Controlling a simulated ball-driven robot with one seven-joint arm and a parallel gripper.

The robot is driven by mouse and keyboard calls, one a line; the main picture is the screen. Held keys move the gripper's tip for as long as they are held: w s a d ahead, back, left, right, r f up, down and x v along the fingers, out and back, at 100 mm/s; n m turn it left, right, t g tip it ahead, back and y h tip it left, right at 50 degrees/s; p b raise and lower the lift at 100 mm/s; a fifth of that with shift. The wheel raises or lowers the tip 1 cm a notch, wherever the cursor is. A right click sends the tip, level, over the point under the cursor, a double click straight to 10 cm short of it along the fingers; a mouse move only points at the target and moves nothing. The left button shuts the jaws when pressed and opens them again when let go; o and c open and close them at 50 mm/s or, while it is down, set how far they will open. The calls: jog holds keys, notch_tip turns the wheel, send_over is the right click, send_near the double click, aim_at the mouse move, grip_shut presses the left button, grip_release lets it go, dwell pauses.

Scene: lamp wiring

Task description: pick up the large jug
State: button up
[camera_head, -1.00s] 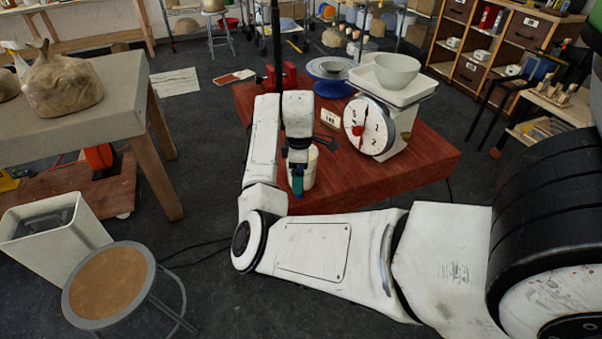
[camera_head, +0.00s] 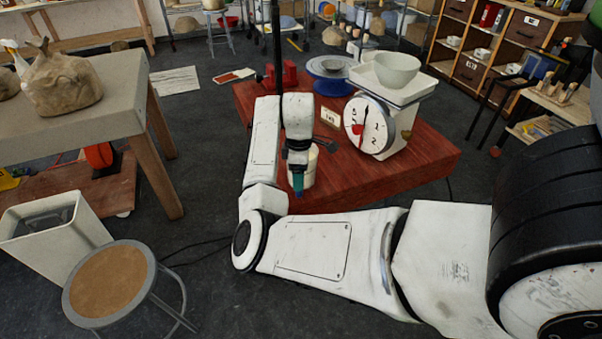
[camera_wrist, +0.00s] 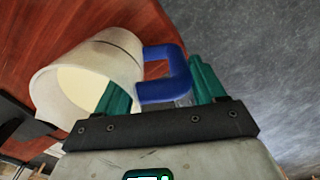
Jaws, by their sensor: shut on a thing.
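The jug (camera_head: 309,167) is off-white with a blue handle. It is at the near edge of the red table, partly hidden behind my gripper (camera_head: 298,184) in the head view. In the wrist view the jug (camera_wrist: 88,75) lies on its side in the picture, its open mouth toward the lower left. Its blue handle (camera_wrist: 168,84) is between the teal fingers of my gripper (camera_wrist: 162,90), which is shut on it. I cannot tell whether the jug's base touches the table.
The red table (camera_head: 395,172) also bears a dial scale (camera_head: 368,126) with a pale bowl (camera_head: 396,70), a blue wheel (camera_head: 330,84) and a small sign (camera_head: 330,117). A stool (camera_head: 108,285) and a bin (camera_head: 50,235) stand at the near left.

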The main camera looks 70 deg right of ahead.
grip_shut()
jog(key=shift+r, duration=0.15)
